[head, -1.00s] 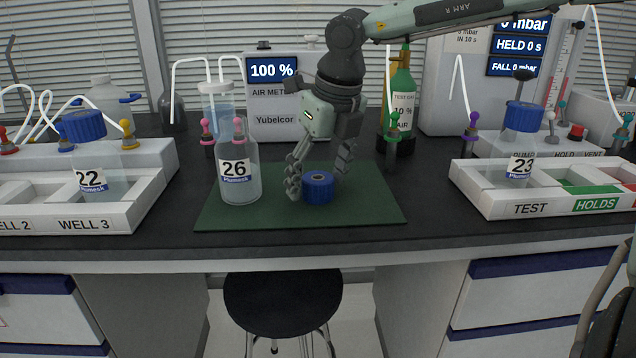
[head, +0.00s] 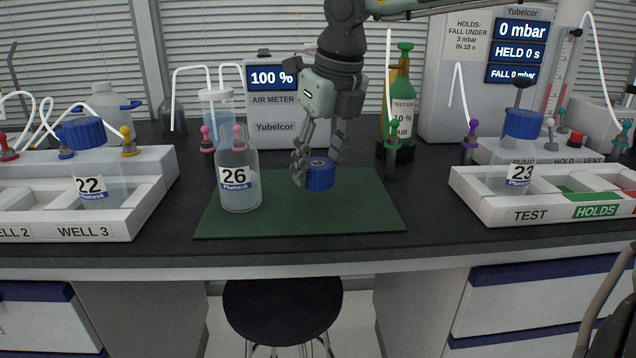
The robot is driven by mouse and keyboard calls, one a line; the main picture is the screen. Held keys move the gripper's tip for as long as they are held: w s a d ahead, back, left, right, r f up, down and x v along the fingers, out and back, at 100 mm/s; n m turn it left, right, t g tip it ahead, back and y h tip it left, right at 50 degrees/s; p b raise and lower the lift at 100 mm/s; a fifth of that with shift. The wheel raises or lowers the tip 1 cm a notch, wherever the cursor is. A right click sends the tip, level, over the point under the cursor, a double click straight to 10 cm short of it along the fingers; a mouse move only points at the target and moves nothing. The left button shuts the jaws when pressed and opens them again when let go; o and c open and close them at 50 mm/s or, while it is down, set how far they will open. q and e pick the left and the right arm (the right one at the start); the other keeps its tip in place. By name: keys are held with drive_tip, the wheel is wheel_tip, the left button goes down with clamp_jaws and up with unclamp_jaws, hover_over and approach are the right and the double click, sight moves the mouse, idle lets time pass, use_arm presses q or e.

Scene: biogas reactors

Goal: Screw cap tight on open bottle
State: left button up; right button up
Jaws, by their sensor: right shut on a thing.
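The open bottle, labelled 26 (head: 238,190), stands upright on the left part of the green mat (head: 365,215), with no cap on its neck. My right gripper (head: 320,170) points down, just right of the bottle. It is shut on a blue cap (head: 320,178) and holds it above the mat, apart from the bottle. My left gripper is not in the head view.
A white rack with bottle 22 (head: 92,165) stands at the left. A white test tray (head: 490,208) with capped bottle 23 (head: 519,150) stands at the right. The air meter (head: 275,115) and green gas cylinder (head: 402,95) are behind. The mat's right side is clear.

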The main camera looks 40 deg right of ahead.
wheel_tip(320, 180, up, 6)
drive_tip(key=shift+r, duration=0.1)
idle(0.4)
